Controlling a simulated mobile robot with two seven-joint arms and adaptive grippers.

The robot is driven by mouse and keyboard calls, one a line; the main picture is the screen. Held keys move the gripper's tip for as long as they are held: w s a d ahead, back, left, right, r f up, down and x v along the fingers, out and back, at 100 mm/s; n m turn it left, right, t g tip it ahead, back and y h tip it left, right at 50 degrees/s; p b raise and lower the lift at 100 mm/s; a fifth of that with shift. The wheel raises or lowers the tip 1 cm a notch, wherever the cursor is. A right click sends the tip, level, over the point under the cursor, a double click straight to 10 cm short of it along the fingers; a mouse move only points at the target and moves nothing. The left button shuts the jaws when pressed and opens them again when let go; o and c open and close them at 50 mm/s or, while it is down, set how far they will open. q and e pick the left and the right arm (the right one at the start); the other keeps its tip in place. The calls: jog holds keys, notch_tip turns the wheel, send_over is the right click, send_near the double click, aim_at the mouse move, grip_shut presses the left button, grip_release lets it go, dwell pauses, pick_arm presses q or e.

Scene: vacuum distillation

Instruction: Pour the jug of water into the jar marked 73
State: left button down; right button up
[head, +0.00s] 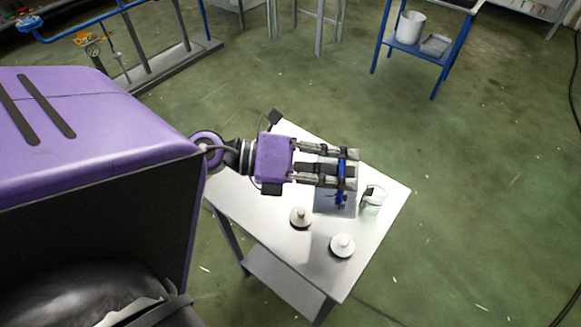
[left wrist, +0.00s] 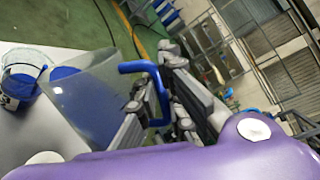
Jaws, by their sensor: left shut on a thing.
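My left gripper (head: 350,170) is shut on the blue handle of a clear jug (head: 330,203), above the table. In the left wrist view the blue handle sits between the fingers (left wrist: 165,95), and the see-through jug body (left wrist: 85,95) extends to the left, with a blue patch at its far end. A clear jar (head: 374,197) with a dark label stands on the table just right of the jug. It also shows in the left wrist view (left wrist: 20,75), close to the jug's end, with blue on it. I cannot read the label's number. The jug's exact tilt is unclear.
The pale table (head: 385,225) also holds two white lidded pots, one nearer my arm (head: 300,217) and one near the front edge (head: 342,246). A blue-framed stand (head: 410,50) with a white bucket is at the back. Green floor around is open.

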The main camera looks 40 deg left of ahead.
pick_arm(q)
jog(key=shift+w+a+r, duration=0.1)
jog(key=shift+w+r, duration=0.2)
dwell(1.3)
